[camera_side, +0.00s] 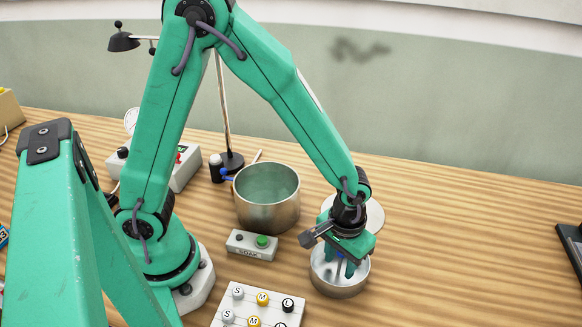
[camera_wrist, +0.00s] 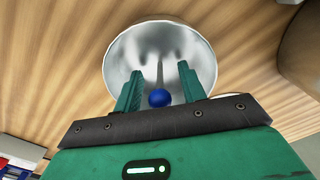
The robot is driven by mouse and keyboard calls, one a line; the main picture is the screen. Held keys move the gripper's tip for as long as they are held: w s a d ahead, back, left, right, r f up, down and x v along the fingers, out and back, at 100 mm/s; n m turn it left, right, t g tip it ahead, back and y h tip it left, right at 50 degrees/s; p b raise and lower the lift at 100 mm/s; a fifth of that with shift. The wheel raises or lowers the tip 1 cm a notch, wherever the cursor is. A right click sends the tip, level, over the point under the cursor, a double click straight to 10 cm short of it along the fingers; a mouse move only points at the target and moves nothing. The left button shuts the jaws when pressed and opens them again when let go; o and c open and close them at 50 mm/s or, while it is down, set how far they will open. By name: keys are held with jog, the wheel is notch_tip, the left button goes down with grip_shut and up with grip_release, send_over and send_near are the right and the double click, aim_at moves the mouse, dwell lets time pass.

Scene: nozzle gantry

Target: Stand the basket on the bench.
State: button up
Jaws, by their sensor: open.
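The basket (camera_side: 341,287) is a small round shiny metal dish, low on the bench right of centre in the side view. It looks upright and resting on the wood. In the wrist view the basket (camera_wrist: 120,62) shows its pale inside, with a thin upright stem ending in a blue knob (camera_wrist: 160,98). My gripper (camera_side: 343,268) points down over the basket, with its green fingers reaching inside the rim. In the wrist view my gripper (camera_wrist: 161,82) is open, one finger on each side of the stem. The fingers hide part of the stem in the side view.
A larger metal pot (camera_side: 268,213) stands left of the basket. A button box (camera_side: 250,246) marked SOAK sits before it, and a tray of lettered knobs (camera_side: 240,312) lies at the front. A pale disc (camera_side: 376,215) lies behind my gripper.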

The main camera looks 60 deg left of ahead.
jog(key=shift+r, duration=0.1)
notch_tip(320, 180, up, 12)
jog(key=shift+r, duration=0.1)
dwell(0.7)
dwell(0.4)
jog(key=s+a+r+m+t, duration=0.1)
jog(key=s+a+r+t, duration=0.1)
jog(key=s+a+r, duration=0.2)
jog(key=s+a+r+m+t, duration=0.1)
jog(key=s+a+r+t, duration=0.2)
jog(key=a+r, duration=0.3)
jog(key=s+a, duration=0.1)
jog(key=a, duration=0.4)
jog(key=shift+s+a+t, duration=0.3)
jog(key=shift+s, duration=0.05)
